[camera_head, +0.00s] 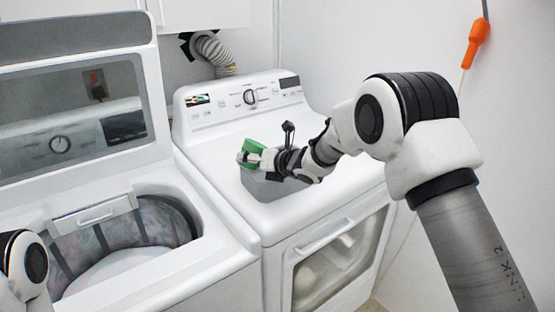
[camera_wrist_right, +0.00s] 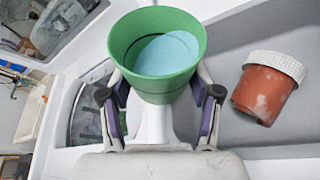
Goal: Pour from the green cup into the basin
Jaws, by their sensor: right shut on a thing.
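The green cup (camera_head: 250,147) is above the white dryer top in the head view. My right gripper (camera_head: 257,158) is shut on it. In the right wrist view the green cup (camera_wrist_right: 150,82) is between the two fingers of my right gripper (camera_wrist_right: 160,98), its open mouth facing the camera. Something light blue shows inside it; whether this is liquid I cannot tell. My left gripper is out of the head view.
A dryer (camera_head: 320,190) stands beside an open top-load washer (camera_head: 225,262) with its lid raised. In the wrist view, a reddish-brown pot (camera_wrist_right: 262,95) with a white patterned rim appears right of the cup, against grey. A ribbed hose (camera_head: 213,50) is behind the dryer.

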